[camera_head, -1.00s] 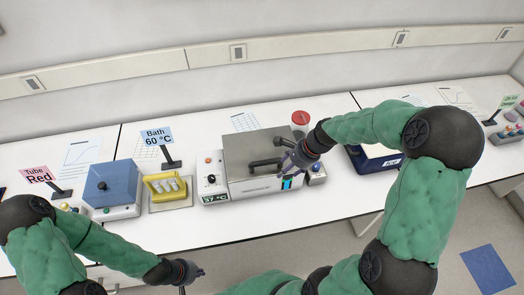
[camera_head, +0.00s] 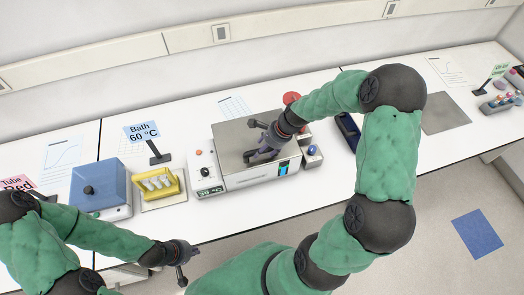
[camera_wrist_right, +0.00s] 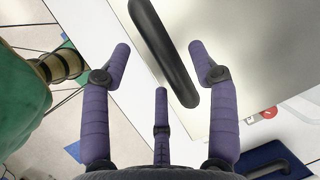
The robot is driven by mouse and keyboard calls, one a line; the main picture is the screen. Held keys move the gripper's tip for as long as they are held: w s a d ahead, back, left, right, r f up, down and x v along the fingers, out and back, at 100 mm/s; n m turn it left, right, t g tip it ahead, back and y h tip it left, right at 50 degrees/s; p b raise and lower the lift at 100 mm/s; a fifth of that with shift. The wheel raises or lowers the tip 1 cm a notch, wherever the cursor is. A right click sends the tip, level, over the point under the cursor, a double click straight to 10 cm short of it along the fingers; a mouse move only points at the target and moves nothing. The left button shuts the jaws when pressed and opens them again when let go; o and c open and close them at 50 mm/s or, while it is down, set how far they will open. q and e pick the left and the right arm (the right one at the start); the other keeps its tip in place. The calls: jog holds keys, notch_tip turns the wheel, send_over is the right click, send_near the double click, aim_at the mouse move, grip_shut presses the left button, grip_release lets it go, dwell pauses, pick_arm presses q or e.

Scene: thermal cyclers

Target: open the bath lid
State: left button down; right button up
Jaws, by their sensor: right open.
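The bath (camera_head: 238,180) is a white box with a grey metal lid (camera_head: 230,137) that lies shut on top. A small display (camera_head: 210,191) and knobs are on its left part. My right gripper (camera_head: 262,150) is over the lid and hides most of its handle. In the right wrist view the black bar handle (camera_wrist_right: 165,50) lies between the spread purple fingers of the right gripper (camera_wrist_right: 160,62), with the lid (camera_wrist_right: 255,60) beyond. I cannot tell whether any finger touches the handle. My left gripper (camera_head: 190,263) is open and empty in front of the bench.
Left of the bath stand a yellow tube rack (camera_head: 163,184), a blue-lidded device (camera_head: 100,186) and a "Bath 60 °C" sign (camera_head: 147,133). A small box with a blue knob (camera_head: 311,156) is close on its right. A red round object (camera_head: 291,98) is behind.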

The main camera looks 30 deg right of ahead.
jog(key=shift+x, duration=1.05)
grip_shut()
jog(key=shift+r, duration=0.15)
